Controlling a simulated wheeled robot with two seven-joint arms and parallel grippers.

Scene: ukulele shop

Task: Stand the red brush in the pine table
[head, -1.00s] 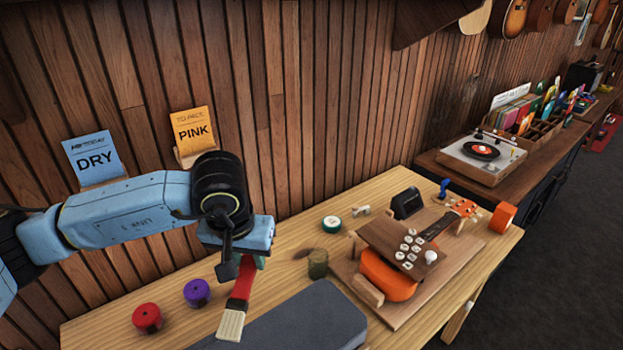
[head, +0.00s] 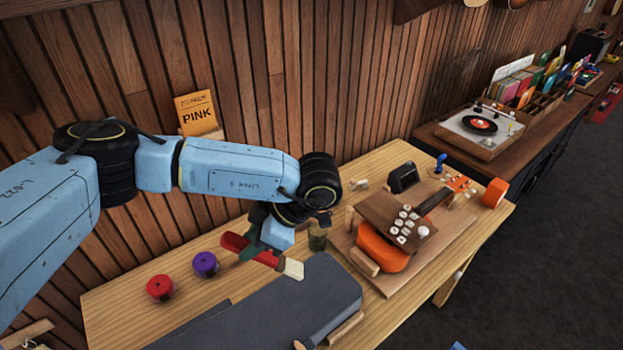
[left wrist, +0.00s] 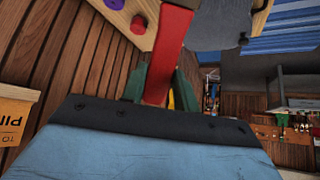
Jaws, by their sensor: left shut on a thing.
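The red brush (head: 236,243) has a red handle and pale bristles (head: 292,268). It lies close to level in the head view, bristles to the right. My left gripper (head: 262,250) is shut on its handle and holds it above the pine table (head: 120,318). In the left wrist view the red brush (left wrist: 177,40) runs between the green fingertips of my left gripper (left wrist: 160,82). The table top under the gripper is hidden. My right gripper is not in view.
A small greenish glass (head: 318,240) stands just right of the gripper. A dark grey case (head: 290,300) lies in front. Red (head: 160,287) and purple (head: 205,263) round pots stand left. An orange ukulele (head: 380,250) on a wooden board fills the right side.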

